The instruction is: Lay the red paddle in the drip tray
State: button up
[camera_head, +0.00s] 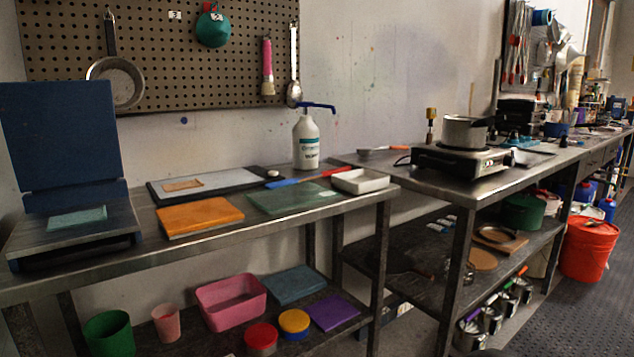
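A long thin tool with a blue flat part (283,183) and a red part (335,171) lies on the left bench; it may be the red paddle, but I cannot tell for sure. Its red end lies close to a small white rectangular tray (347,187) at the bench's right end. The white tray has raised walls and looks empty; it may be the drip tray. Another tool with an orange-red handle (398,148) lies farther back on the right bench. My gripper is not in view.
A green sheet (290,197), an orange slab (200,216) and a dark-framed grey board (225,178) lie near the blue tool. A white pump bottle (306,145) stands behind it. A hot plate with a pot (463,133) stands on the right bench.

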aim_at(521, 160)
jog(key=z, duration=1.25)
jog(key=i, duration=1.1)
jog(key=u, duration=1.6)
